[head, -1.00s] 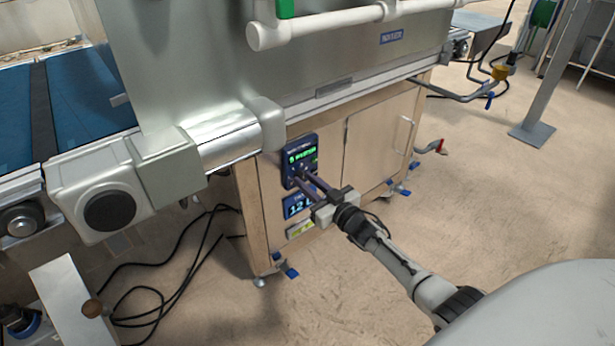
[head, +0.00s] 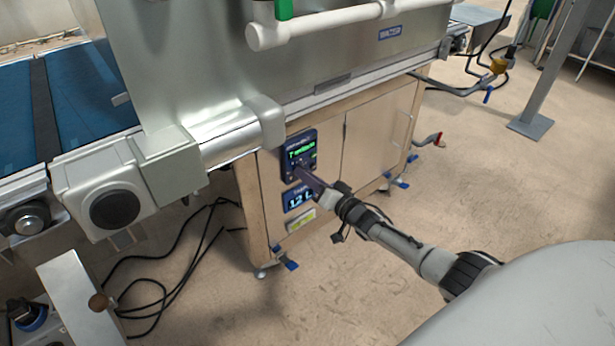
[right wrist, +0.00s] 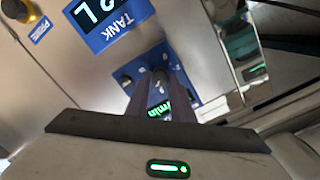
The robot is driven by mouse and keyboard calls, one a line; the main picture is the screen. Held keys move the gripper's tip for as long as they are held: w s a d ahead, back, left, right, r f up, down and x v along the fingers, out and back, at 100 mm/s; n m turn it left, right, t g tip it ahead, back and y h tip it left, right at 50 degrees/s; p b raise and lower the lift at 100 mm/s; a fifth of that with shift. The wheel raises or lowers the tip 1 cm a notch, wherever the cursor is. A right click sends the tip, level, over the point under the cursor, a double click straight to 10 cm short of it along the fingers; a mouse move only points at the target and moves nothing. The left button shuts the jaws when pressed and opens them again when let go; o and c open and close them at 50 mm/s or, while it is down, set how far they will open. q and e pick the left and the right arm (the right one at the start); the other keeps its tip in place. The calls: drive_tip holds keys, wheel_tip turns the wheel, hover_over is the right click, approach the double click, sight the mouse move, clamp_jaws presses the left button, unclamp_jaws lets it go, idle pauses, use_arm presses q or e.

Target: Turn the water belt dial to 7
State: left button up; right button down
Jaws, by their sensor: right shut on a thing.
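The display's first character looks like a 7; the rest is too small to read surely. My right gripper (head: 303,171) is at the lower part of this panel, its jaws shut on the dial, which the fingers mostly hide. In the right wrist view the fingers (right wrist: 158,82) reach down to the blue panel (right wrist: 128,74), with green display letters partly showing between them. My left gripper is not in view.
The roller housing (head: 215,133) juts out at upper left. Black cables (head: 165,290) lie on the floor at left. The floor at right is open.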

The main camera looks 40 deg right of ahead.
idle(0.4)
drive_tip(key=c, duration=1.5)
unclamp_jaws()
drive_tip(key=shift+c, duration=0.2)
use_arm(q)
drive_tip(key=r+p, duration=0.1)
drive_tip(key=p, duration=0.1)
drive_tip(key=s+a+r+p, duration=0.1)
drive_tip(key=p, duration=0.1)
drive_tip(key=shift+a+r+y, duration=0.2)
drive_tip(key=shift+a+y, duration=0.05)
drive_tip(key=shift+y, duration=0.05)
use_arm(e)
drive_tip(key=s, duration=1)
drive_tip(key=shift+s+d+r, duration=0.15)
drive_tip(key=shift+d+r, duration=0.15)
drive_tip(key=shift+d, duration=0.05)
